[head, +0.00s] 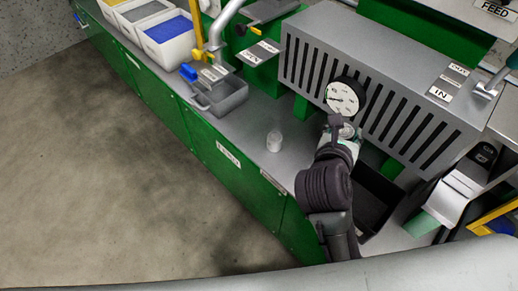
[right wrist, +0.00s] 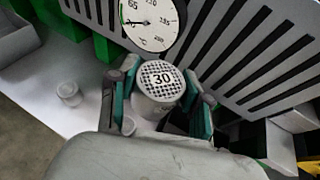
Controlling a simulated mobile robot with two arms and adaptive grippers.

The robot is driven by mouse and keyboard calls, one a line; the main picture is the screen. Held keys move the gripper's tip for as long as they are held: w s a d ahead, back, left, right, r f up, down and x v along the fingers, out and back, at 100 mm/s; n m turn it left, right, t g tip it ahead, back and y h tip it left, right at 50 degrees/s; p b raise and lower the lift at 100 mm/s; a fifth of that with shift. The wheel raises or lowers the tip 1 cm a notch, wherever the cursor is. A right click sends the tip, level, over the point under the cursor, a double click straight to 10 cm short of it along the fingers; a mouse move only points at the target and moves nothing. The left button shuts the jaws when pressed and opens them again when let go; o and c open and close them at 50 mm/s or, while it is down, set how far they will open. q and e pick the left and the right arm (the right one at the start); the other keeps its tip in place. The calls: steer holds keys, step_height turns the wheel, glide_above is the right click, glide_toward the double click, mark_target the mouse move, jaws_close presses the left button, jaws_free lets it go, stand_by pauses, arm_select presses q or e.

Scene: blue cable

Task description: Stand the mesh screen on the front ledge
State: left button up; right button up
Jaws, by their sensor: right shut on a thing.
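The mesh screen (right wrist: 161,80) is a short, pale round piece with a dark mesh top marked "30". In the right wrist view it sits between the green-sided fingers of my right gripper (right wrist: 161,98), which is shut on it. In the head view the right gripper (head: 342,136) holds it just below a dial gauge, above the grey worktop. Its mesh face is turned up. The front ledge (head: 235,136) seems to be the grey strip along the green cabinet's front edge; the screen is held apart from it. My left gripper is out of view.
A small pale cup (head: 274,141) stands on the ledge left of my right gripper. A slotted grey housing (head: 400,100) with a dial gauge (head: 344,97) rises behind. A grey metal pan (head: 222,97) is farther left; a black tray (head: 372,205) lies right of my arm.

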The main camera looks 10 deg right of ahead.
arm_select(q)
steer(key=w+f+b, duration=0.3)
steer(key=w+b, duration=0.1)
steer(key=b, duration=0.2)
arm_select(e)
step_height(320, 180, down, 9)
steer(key=w+d, duration=0.1)
steer(key=d, duration=0.1)
steer(key=w+a+f, duration=0.2)
steer(key=a, duration=0.1)
steer(key=w+a+f+b, duration=0.1)
steer(key=w+a+f, duration=0.1)
steer(key=w+a, duration=0.1)
steer(key=w+a+f+b, duration=0.1)
steer(key=w+a+f, duration=0.1)
steer(key=shift+w+a+f, duration=0.2)
steer(key=shift+a+f, duration=0.1)
steer(key=shift+a, duration=0.1)
step_height(320, 180, down, 3)
steer(key=shift+f+b, duration=0.15)
steer(key=shift+b, duration=0.2)
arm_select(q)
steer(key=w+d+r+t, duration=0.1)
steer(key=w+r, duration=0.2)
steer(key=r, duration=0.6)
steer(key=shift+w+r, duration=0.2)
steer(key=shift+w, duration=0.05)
arm_select(e)
steer(key=shift+f, duration=0.4)
steer(key=shift+a, duration=0.1)
